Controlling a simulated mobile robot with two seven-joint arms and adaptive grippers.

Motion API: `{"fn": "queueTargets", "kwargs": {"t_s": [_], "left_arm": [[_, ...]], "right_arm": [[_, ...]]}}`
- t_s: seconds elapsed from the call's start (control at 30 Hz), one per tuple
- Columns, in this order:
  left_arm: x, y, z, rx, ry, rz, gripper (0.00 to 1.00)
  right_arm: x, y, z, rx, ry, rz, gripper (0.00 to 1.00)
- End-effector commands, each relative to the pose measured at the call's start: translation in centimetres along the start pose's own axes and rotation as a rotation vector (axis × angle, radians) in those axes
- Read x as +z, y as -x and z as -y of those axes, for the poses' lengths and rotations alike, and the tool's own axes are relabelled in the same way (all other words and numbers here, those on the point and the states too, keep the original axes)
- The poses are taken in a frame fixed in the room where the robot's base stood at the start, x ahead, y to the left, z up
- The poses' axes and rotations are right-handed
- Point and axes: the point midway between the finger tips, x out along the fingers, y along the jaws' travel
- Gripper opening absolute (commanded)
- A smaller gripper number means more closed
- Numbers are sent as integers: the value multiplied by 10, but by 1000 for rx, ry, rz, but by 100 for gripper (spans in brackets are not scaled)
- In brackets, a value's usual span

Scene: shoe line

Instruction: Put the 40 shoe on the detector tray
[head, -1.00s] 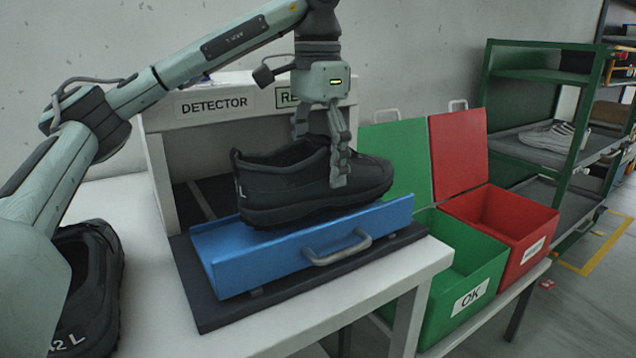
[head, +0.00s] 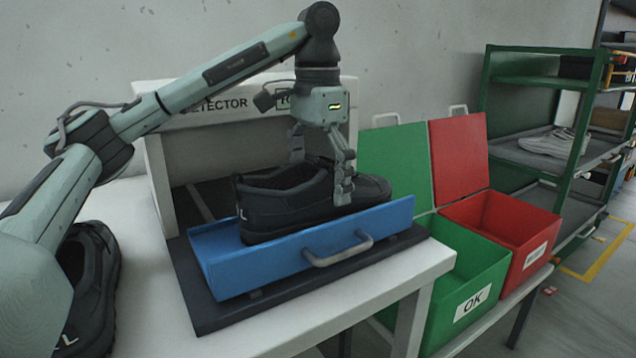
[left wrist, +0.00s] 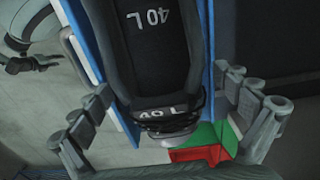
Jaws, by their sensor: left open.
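The black shoe (head: 285,212) sits in the blue detector tray (head: 225,272), heel to the left and toe to the right. Its lower edge is partly hidden by the tray's front wall. My left gripper (head: 322,178) is over the front half of the shoe, pointing down. Its fingers are open, one on each side of the shoe. My right gripper is not in view.
The white detector (head: 160,180) stands behind the tray. Another black shoe (head: 92,295) lies at left, partly behind my arm. A green OK box (head: 430,310) and a red box (head: 545,225) with raised lids stand at right. A green rack (head: 480,110) is farther right.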

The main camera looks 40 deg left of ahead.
Motion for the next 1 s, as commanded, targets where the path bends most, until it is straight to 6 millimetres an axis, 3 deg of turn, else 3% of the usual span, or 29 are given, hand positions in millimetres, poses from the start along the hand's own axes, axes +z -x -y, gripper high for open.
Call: {"fn": "queueTargets", "kwargs": {"t_s": [0.3,0.37,0.67,1.0], "left_arm": [[0,7,0,0,0,-2,100],[0,13,0,-1,-1,-2,100],[0,70,0,-4,1,-6,100],[-1,113,0,-2,-1,-1,100]], "right_arm": [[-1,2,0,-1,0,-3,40],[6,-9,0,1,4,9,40],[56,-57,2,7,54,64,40],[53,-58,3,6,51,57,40]]}}
